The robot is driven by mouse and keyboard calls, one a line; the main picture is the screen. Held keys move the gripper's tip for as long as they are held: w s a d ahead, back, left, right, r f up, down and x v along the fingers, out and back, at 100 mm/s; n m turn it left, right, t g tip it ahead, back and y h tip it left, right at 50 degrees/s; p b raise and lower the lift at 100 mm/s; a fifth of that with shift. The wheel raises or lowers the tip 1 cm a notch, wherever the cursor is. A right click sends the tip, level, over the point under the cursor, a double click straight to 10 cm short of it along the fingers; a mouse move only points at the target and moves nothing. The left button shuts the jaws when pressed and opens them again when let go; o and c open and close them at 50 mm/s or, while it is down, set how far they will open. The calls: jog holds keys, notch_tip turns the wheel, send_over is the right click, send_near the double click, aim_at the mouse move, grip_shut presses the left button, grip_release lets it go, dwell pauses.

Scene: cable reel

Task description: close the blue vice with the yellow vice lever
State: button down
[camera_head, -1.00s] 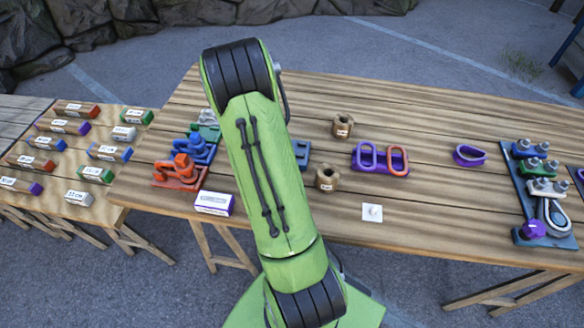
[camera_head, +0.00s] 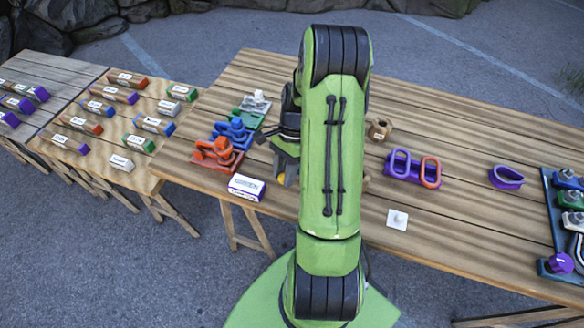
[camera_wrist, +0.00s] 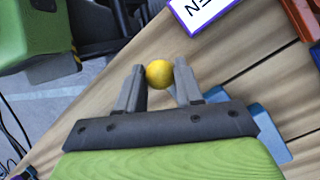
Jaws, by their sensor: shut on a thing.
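The blue vice (camera_head: 233,132) stands on the left part of the large wooden table, between an orange vice and a green one. My gripper (camera_head: 280,178) is to the right of the vices, partly hidden behind my arm. In the wrist view my gripper (camera_wrist: 161,76) is shut on a yellow round end (camera_wrist: 159,73), which looks like part of the yellow vice lever. The rest of the lever is hidden. The lever is apart from the blue vice.
The orange vice (camera_head: 215,152) and green vice (camera_head: 248,112) flank the blue one closely. A white-and-purple box (camera_head: 246,187) lies at the table's front edge. A blue piece (camera_wrist: 262,125) shows below my gripper.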

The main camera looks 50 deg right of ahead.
jog(key=shift+w+a+m+t+p, duration=0.25)
jog(key=shift+w+m+t+p, duration=0.6)
jog(key=shift+m, duration=0.75)
jog(key=shift+w, duration=0.15)
jog(key=c, duration=0.8)
grip_release()
jog(key=shift+o, duration=0.2)
jog(key=p+v, duration=0.3)
jog(key=v, duration=1.2)
jog(key=shift+w+d+r, duration=0.2)
jog(key=shift+d+r, duration=0.05)
jog(key=shift+d, duration=0.05)
